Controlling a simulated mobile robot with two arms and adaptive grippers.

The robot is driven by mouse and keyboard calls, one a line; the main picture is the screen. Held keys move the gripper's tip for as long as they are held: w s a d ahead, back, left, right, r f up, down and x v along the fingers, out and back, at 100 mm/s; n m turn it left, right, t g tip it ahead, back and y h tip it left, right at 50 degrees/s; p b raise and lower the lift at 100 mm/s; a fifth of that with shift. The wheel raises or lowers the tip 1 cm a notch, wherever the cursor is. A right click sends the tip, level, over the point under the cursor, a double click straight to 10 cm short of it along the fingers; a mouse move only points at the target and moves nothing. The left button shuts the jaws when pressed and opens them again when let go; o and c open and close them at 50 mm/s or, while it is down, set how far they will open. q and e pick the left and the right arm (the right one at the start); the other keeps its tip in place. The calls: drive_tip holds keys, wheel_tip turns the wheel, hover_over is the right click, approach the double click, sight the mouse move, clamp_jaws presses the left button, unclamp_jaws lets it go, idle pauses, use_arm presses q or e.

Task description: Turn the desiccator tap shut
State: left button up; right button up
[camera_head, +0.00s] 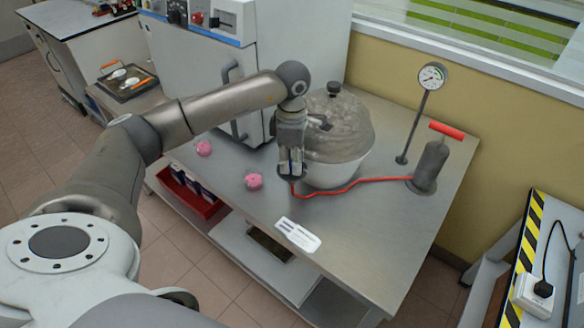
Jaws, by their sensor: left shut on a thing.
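The desiccator (338,138) stands on the grey bench (362,235), with a cloudy domed lid, a dark knob on top and a white lower bowl. My left gripper (291,172) points down at the near left side of the desiccator. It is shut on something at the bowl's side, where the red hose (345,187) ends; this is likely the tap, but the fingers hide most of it. I cannot tell the tap's angle. A small dark piece also sticks out from the lid beside my wrist. My right gripper is not in view.
A hand pump (430,165) with a red handle and a gauge (432,77) on a stand are right of the desiccator. A large cabinet (292,42) stands behind left.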

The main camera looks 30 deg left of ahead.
use_arm(q)
drive_tip(key=m+b, duration=0.2)
drive_tip(key=m, duration=0.1)
drive_tip(key=shift+m+b, duration=0.45)
drive_tip(key=shift+m, duration=0.25)
drive_tip(key=shift+r, duration=0.1)
drive_tip(key=o, duration=1.1)
drive_tip(key=shift+r, duration=4)
